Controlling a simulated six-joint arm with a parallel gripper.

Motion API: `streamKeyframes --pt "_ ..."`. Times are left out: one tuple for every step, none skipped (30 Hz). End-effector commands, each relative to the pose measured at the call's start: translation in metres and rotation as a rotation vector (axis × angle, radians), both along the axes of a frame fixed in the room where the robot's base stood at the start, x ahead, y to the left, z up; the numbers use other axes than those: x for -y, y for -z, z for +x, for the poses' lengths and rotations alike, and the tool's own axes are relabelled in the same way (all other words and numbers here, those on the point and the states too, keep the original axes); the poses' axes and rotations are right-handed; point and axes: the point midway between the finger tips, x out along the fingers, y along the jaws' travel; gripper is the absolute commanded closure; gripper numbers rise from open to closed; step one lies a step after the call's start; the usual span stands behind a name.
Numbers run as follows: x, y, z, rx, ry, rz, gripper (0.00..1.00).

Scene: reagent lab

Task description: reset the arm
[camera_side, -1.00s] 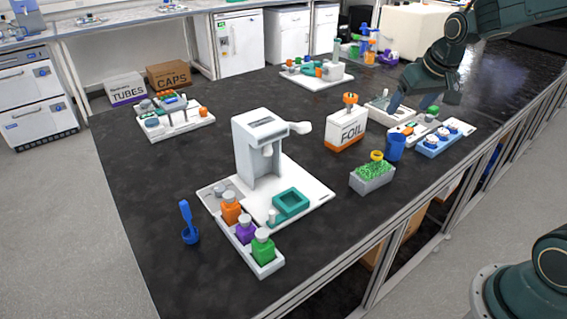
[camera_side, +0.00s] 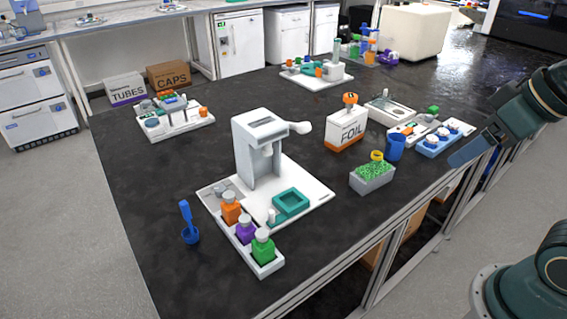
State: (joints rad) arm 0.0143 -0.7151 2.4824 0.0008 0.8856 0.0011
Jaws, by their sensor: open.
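My arm reaches in from the right edge. My gripper (camera_side: 466,156) is at its end, over the right front edge of the black table (camera_side: 300,110). It points down and to the left, open, with nothing seen between its fingers. It is to the right of the blue cup (camera_side: 395,147) and just right of the blue rack with white-topped items (camera_side: 431,149). I cannot tell how high it is above the table edge.
A white dispenser station (camera_side: 259,150) with an orange, a purple and a green bottle stands in the middle. A FOIL box (camera_side: 346,129) and a grey planter-like box with green contents (camera_side: 372,180) stand left of my gripper.

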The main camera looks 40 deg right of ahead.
Motion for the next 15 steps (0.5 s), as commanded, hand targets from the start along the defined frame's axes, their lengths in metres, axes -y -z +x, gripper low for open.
streamKeyframes --pt "-0.0015 0.0007 -0.0043 0.003 -0.008 0.000 0.26" --pt "-0.0020 0.0012 -0.0060 0.003 -0.011 0.000 0.26" --pt "-0.0025 0.0017 -0.0079 0.003 -0.014 -0.001 0.26" --pt "-0.0027 0.0021 -0.0087 0.003 -0.016 0.000 0.26" --pt "-0.0030 0.0023 -0.0094 0.003 -0.017 0.000 0.26" --pt "-0.0031 0.0025 -0.0097 0.003 -0.018 0.000 0.26" --pt "-0.0031 0.0025 -0.0098 0.002 -0.018 0.000 0.26" --pt "-0.0031 0.0025 -0.0098 0.002 -0.018 0.000 0.26" --pt "-0.0031 0.0025 -0.0097 0.002 -0.018 0.000 0.26" --pt "-0.0031 0.0024 -0.0096 0.002 -0.017 0.000 0.26" --pt "-0.0031 0.0024 -0.0096 0.002 -0.017 0.000 0.26" --pt "-0.0030 0.0024 -0.0096 0.002 -0.017 0.000 0.26" --pt "-0.0030 0.0023 -0.0095 0.002 -0.017 0.000 0.26" --pt "-0.0030 0.0023 -0.0095 0.002 -0.017 0.000 0.26" --pt "-0.0030 0.0023 -0.0094 0.002 -0.017 0.000 0.26"
